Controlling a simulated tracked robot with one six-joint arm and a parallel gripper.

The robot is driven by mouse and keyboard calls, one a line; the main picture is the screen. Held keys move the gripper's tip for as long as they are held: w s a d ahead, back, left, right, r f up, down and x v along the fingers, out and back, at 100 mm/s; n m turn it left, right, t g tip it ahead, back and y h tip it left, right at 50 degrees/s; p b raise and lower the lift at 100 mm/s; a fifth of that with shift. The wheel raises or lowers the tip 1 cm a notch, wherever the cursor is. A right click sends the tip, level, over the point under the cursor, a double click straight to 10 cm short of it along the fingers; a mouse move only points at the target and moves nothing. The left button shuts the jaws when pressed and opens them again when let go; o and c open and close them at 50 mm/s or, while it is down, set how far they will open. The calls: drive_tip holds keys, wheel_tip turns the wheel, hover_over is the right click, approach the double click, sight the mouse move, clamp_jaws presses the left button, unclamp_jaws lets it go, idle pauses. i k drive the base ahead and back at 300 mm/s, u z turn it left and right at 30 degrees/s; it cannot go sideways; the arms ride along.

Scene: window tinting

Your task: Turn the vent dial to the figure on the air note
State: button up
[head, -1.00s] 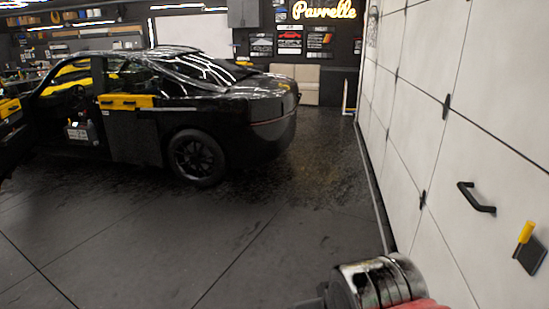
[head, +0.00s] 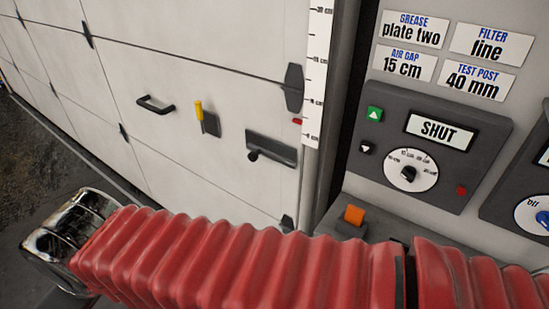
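The air note (head: 403,64), a white label on the wall, reads "AIR GAP 15 cm". Below it a dark control panel (head: 462,148) carries a round white dial (head: 424,180) with a black knob in its middle. The marks around the dial are too small to read surely. A display (head: 440,131) above the dial reads "SHUT". I cannot tell for sure whether this dial or the blue-knobbed one to its right is the vent dial. My red-sleeved arm crosses the bottom of the head view, below the panel. My gripper is out of view.
A blue knob (head: 543,220) shows at the right edge. A scale strip (head: 316,75) stands beside the white sectional door (head: 210,60). An orange switch (head: 354,215) sits below.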

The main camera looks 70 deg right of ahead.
sight(409, 173)
drive_tip(key=z, duration=3.75)
